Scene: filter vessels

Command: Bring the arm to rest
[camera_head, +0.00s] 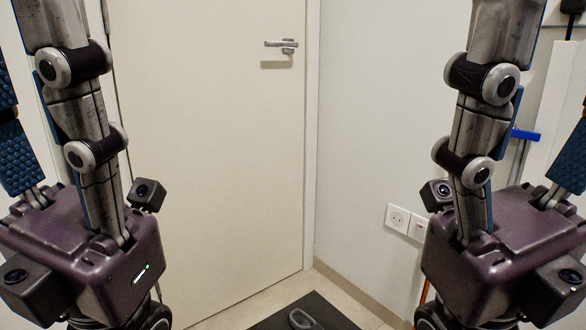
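My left gripper (38,120) stands upright at the left edge of the head view, its purple body low and its fingers pointing up. Its jointed metal finger and its blue-padded finger are apart, with nothing seen between them. The fingertips of both run out of the picture. Both appear empty. No filter vessel is in view.
A closed cream door (215,130) with a metal handle (282,45) stands ahead. A white wall (370,110) with sockets (398,218) is right of it. A dark mat (268,320) with a grey shoe-like object (304,320) lies on the floor. The space between my grippers is clear.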

